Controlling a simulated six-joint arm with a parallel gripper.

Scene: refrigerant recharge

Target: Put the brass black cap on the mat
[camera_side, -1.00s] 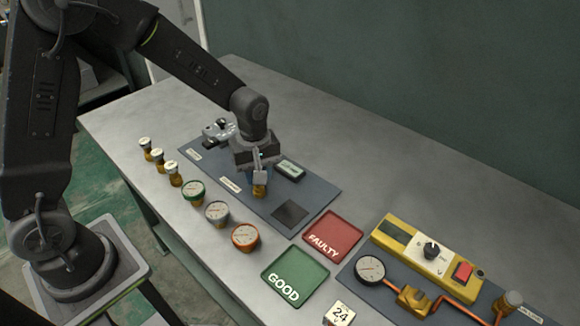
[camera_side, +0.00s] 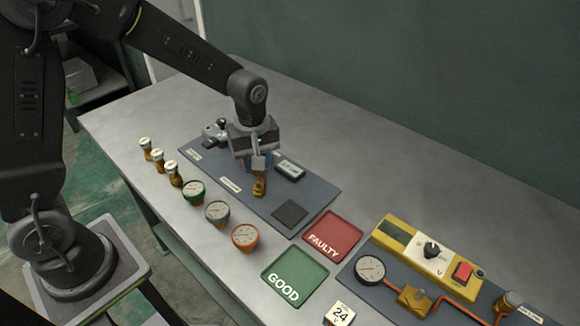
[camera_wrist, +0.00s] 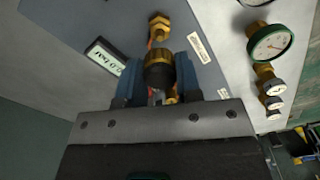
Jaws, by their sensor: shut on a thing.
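My gripper (camera_wrist: 158,80) is shut on the brass black cap (camera_wrist: 159,71), which has a dark end and a brass body between the blue fingers. In the side view my gripper (camera_side: 256,168) is above the grey-blue board, and the fingers mostly hide the cap. A brass fitting (camera_side: 259,189) stands on the board just below my gripper; it also shows in the wrist view (camera_wrist: 159,22), beyond the cap. The mat, a small dark square (camera_side: 290,211), lies bare on the board, to the right of and nearer the camera than my gripper.
A small display (camera_side: 289,170) sits right of my gripper. Several gauges, including an orange one (camera_side: 245,236), line the board's front side. The red FAULTY tray (camera_side: 318,250) and green GOOD tray (camera_side: 275,267) are empty. A yellow unit (camera_side: 428,248) stands at right.

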